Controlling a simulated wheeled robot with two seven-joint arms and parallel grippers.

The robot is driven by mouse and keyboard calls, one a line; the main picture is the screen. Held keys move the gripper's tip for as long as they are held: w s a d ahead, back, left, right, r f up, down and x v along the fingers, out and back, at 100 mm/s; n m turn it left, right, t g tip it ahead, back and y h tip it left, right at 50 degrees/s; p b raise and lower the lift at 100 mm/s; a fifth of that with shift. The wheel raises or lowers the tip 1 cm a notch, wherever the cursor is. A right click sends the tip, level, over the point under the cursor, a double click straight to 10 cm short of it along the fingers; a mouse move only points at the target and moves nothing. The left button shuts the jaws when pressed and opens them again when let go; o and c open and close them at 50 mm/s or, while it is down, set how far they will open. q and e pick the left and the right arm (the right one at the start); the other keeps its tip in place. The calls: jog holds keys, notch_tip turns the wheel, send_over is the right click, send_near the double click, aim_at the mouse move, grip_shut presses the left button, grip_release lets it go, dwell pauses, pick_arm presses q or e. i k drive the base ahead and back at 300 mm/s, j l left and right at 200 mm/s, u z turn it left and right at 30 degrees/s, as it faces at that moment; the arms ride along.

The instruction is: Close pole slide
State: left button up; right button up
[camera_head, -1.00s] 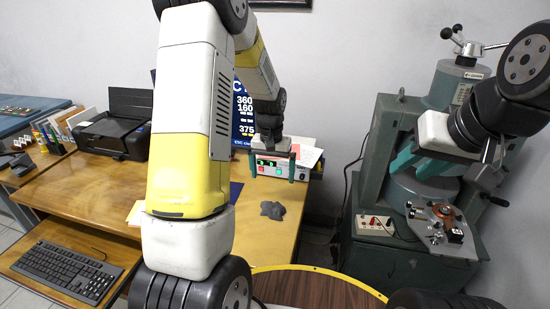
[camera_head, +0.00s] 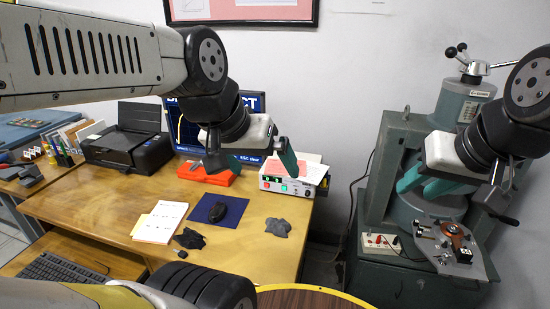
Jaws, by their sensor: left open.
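The grey-green magnet machine (camera_head: 377,250) stands on the right, with a round pale drum (camera_head: 428,207) in its frame. A grey plate (camera_head: 482,264) at its front carries a copper-coloured disc (camera_head: 453,231) and small black parts. I cannot single out the pole slide for sure. My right gripper (camera_head: 452,178) is in front of the drum and hides part of it; its jaw state is unclear, and I cannot tell whether it touches the machine. My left gripper (camera_head: 250,165) is open, above the back of the desk and well left of the machine.
The wooden desk (camera_head: 262,250) holds a printer (camera_head: 128,143), a red-orange object (camera_head: 208,175), a box with lit displays (camera_head: 287,186), a dark item on a blue mat (camera_head: 203,214), and grey lumps. A round brown top (camera_head: 310,299) is in front.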

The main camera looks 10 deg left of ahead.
aim_at(448, 266)
jog(key=z, duration=1.35)
jog(key=l+u, duration=0.1)
jog(key=k+l, duration=0.05)
